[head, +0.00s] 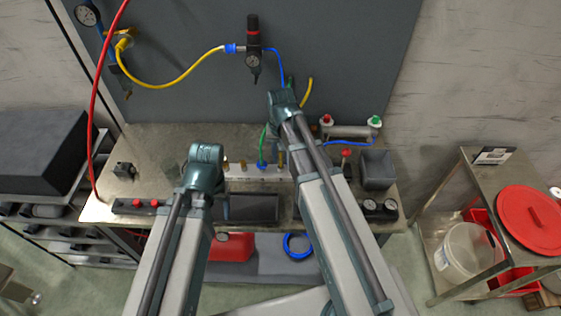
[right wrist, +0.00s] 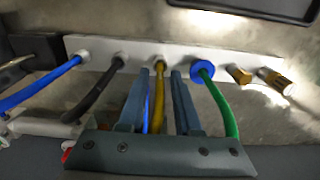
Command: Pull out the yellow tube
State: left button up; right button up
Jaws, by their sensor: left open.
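In the right wrist view a yellow tube (right wrist: 159,98) comes out of a white manifold block (right wrist: 135,60). My right gripper (right wrist: 164,72) is open, with one finger on each side of this tube and a gap beside it. In the head view my right gripper (head: 285,98) is above the bench, and a short yellow tube end (head: 306,93) shows just right of it. The rest of that tube is hidden by my arm. My left gripper (head: 206,158) is above the bench, left of the manifold; its fingertips are hidden.
A green tube (right wrist: 228,108) with a blue collar (right wrist: 202,71) is right of the yellow one. A black tube (right wrist: 98,92) and blue tube (right wrist: 42,83) are left. Another yellow hose (head: 180,84) runs to the wall regulator (head: 253,45). A grey box (head: 377,168) stands right.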

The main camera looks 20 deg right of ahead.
grip_shut()
jog(key=shift+r+p, duration=0.75)
jog(key=shift+p, duration=0.05)
dwell(0.6)
jog(key=shift+r+p, duration=1.65)
jog(key=shift+r, duration=0.05)
